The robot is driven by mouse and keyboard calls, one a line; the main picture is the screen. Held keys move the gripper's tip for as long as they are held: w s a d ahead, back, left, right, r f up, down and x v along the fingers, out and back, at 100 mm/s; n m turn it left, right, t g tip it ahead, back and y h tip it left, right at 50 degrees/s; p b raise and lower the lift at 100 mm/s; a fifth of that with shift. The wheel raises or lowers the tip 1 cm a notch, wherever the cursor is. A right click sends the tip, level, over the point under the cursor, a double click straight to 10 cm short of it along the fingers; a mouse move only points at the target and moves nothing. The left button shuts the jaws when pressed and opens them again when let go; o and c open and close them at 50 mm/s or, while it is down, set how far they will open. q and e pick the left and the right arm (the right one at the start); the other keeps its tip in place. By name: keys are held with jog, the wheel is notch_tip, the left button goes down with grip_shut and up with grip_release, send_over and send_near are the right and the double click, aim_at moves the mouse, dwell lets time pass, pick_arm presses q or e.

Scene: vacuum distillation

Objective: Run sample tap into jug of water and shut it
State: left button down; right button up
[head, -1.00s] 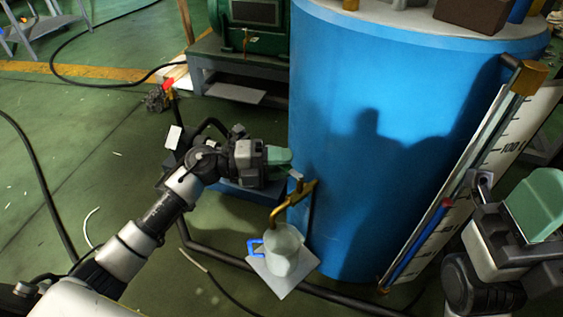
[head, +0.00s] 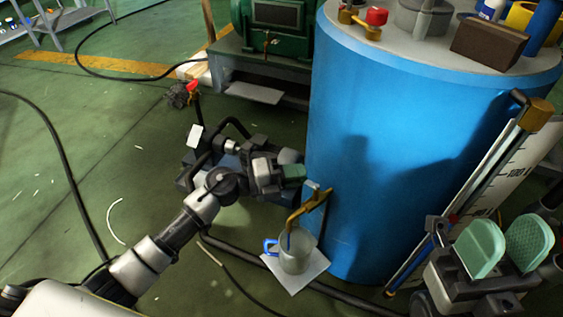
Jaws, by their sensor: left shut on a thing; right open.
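The brass sample tap (head: 308,207) sticks out low from the side of the blue tank (head: 385,150), its spout pointing down over the jug. The clear jug (head: 296,256) with a blue handle (head: 269,246) stands upright below. A thin blue streak (head: 289,240) shows under the spout at the jug's mouth, like running liquid; the level inside is hard to tell. My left gripper (head: 303,178) is at the tap's small grey lever (head: 313,186), shut on it; its fingertips are partly hidden. My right gripper (head: 505,246) is open and empty at the lower right.
The jug stands on a white plate (head: 310,277). A level gauge (head: 495,170) with a scale runs slanted beside the tank, close to my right gripper. A dark hose or pipe (head: 232,248) lies along the floor. Green machinery (head: 272,35) stands behind; floor at left is mostly clear.

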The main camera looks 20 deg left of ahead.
pick_arm(q)
jog(key=shift+s+t, duration=0.1)
jog(key=shift+t, duration=0.2)
jog(key=c, duration=1.2)
grip_release()
jog(key=shift+a, duration=0.1)
jog(key=p+v, duration=0.2)
jog(key=v, duration=0.8)
jog(key=shift+s+a+r, duration=0.1)
jog(key=shift+s+a, duration=0.1)
jog(key=shift+a, duration=0.1)
